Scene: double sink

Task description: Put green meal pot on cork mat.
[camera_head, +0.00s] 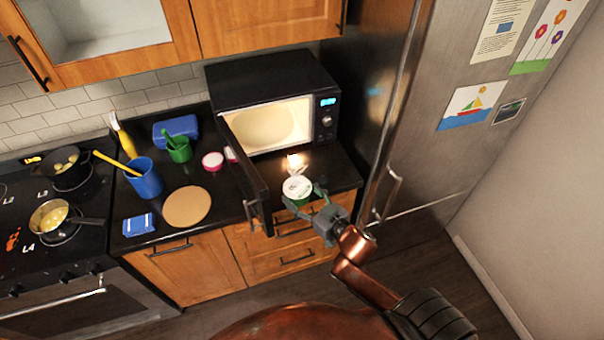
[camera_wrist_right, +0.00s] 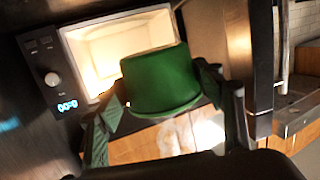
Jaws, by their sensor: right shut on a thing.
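The green meal pot (camera_head: 297,190) with a pale top is in front of the open microwave in the head view. It also fills the middle of the right wrist view (camera_wrist_right: 160,80). My right gripper (camera_head: 309,202) is shut on the pot, with its fingers on both sides of it. The pot appears held near the counter's front edge; I cannot tell whether it touches the counter. The round tan cork mat (camera_head: 186,206) lies bare on the counter, left of the open microwave door. My left gripper is not in view.
The microwave (camera_head: 273,100) is lit inside, and its open door (camera_head: 249,170) stands between pot and mat. A stove with pots is at left.

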